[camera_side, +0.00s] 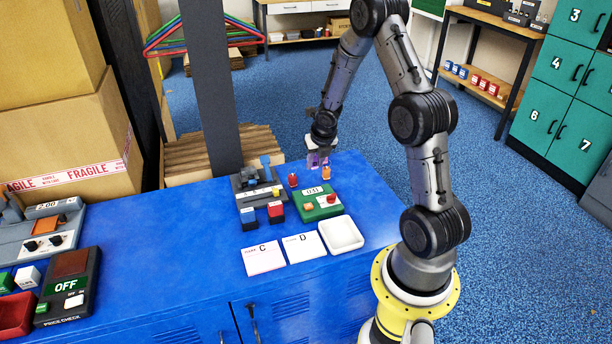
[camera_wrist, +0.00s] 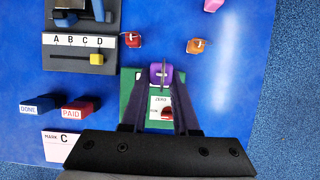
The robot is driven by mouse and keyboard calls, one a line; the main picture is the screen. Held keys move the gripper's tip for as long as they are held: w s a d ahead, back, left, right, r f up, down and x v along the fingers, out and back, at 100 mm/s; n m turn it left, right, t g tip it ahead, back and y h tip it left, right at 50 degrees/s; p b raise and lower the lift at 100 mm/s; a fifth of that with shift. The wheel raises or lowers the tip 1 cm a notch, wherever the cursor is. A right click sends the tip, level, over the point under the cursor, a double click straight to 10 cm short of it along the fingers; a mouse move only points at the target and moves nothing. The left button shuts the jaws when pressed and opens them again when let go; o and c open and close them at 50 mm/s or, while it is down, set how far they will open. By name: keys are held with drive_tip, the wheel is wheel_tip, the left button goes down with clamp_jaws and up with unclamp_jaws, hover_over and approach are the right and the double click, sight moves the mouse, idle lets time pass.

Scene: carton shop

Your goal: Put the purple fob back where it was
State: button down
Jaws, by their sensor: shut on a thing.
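My gripper (camera_side: 318,152) is shut on the purple fob (camera_wrist: 160,72). In the wrist view the fob shows between the fingertips (camera_wrist: 162,84), with a thin upright line in front of it. In the side view a small purple patch shows at the fingertips, and the gripper appears raised above the far part of the blue bench. A red fob (camera_side: 292,180) and an orange fob (camera_side: 326,174) stand apart on the bench. A pink thing (camera_wrist: 212,4) is cut off at the wrist view's top edge.
A green device (camera_side: 318,213) with a display stands nearer the side camera. Left of it are a dark A-B-C-D slider unit (camera_wrist: 80,40), a blue stamp (camera_side: 248,218) and a red stamp (camera_side: 276,213). Cards C (camera_side: 264,258) and D (camera_side: 304,247) and a white tray (camera_side: 341,234) lie in front.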

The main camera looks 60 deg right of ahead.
drive_tip(key=shift+w+d+f, duration=0.4)
drive_tip(key=shift+w+d, duration=0.1)
drive_tip(key=shift+w, duration=0.1)
hover_over(304, 181)
drive_tip(key=s, duration=0.1)
drive_tip(key=f, duration=0.6)
drive_tip(key=shift+a, duration=0.4)
drive_tip(key=shift+f, duration=1.45)
drive_tip(key=c, duration=0.9)
unclamp_jaws()
drive_tip(key=shift+f, duration=0.15)
drive_tip(key=shift+c, duration=0.2)
